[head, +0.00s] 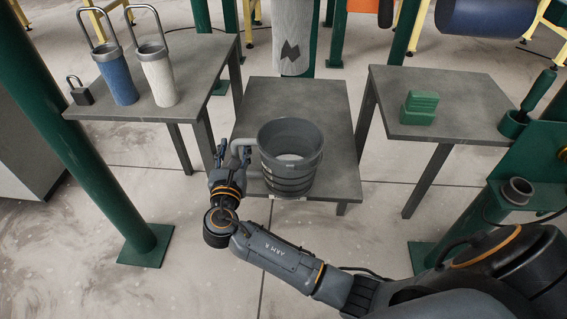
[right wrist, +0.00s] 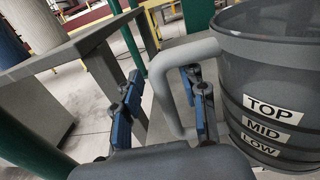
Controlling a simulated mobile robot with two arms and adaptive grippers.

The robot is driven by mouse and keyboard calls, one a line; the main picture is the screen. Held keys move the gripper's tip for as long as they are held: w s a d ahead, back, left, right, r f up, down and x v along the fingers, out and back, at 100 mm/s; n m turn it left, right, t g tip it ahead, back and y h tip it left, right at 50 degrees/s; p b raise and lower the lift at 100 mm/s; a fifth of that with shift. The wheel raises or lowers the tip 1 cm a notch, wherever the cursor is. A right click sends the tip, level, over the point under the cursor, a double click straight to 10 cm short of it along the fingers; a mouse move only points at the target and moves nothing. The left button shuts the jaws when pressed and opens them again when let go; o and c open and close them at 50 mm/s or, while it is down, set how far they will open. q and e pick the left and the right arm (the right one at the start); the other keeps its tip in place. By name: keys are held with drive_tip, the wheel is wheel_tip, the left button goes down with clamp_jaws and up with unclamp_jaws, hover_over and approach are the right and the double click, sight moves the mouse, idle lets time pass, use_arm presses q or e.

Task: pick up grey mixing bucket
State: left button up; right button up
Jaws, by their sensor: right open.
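The grey mixing bucket (head: 290,170) stands upright on the middle table. It is dark grey, ribbed and open at the top, with a light grey side handle (head: 240,146) on its left. In the right wrist view the bucket (right wrist: 275,75) fills the right side and carries labels TOP, MID and LOW. My right gripper (head: 231,158) is open at the handle side. In the right wrist view the upright part of the handle (right wrist: 168,95) shows between the two blue-padded fingers of the gripper (right wrist: 165,98); I cannot see contact. My left gripper is not in view.
The middle table (head: 335,110) is clear behind the bucket. The left table holds a blue cylinder (head: 117,80), a white cylinder (head: 158,78) and a padlock (head: 80,94). The right table holds green blocks (head: 419,107). A green post (head: 75,140) stands at left.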

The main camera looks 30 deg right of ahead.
clamp_jaws()
drive_tip(key=shift+r, duration=0.2)
idle(0.5)
